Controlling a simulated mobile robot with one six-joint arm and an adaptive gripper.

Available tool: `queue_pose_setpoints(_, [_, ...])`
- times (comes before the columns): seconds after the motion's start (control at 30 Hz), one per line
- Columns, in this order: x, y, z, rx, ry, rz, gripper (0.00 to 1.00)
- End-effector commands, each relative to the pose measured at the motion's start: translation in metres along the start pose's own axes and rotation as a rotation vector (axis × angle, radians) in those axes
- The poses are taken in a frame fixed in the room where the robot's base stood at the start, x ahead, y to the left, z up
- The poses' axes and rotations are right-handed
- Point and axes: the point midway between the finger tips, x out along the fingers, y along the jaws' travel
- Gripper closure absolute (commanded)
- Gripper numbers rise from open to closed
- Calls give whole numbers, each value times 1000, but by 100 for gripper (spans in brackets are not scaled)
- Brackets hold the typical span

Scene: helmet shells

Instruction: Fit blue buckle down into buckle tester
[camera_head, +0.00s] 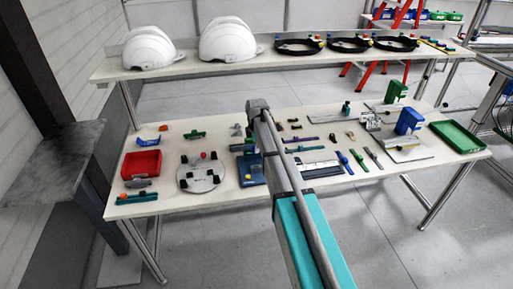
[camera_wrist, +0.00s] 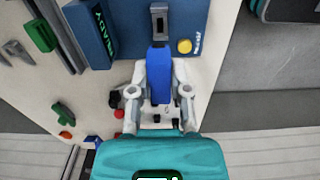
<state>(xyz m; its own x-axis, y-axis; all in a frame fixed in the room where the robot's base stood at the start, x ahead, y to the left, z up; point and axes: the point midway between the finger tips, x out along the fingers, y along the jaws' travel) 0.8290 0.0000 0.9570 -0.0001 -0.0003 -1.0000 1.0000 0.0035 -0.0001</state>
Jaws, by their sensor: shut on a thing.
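The blue buckle (camera_wrist: 158,59) is between the fingers of my gripper (camera_wrist: 159,74) in the wrist view. My gripper is shut on it, and the buckle points away toward the tester. The buckle tester (camera_wrist: 198,14) is a blue block with a grey slot fitting (camera_wrist: 158,18), a yellow button (camera_wrist: 184,46) and a dark display with green letters, apparently READY. The buckle's far end appears just short of the slot fitting in the picture; the height between them is unclear. In the head view the blue tester (camera_head: 249,174) is partly behind my arm, which hides my gripper.
The white table (camera_head: 215,205) carries a red tray (camera_head: 141,164), a round grey plate (camera_head: 201,178), a green tray (camera_head: 458,136) and several small parts. Two white helmets (camera_head: 228,41) and black rings stand on the rear shelf. A green part (camera_wrist: 41,35) lies left of the tester.

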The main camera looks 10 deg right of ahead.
Motion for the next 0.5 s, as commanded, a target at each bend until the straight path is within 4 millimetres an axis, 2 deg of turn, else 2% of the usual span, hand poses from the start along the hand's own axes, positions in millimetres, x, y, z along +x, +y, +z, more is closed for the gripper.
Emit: queue_pose_setpoints(0.5, [32,0,0,0,0,0,100])
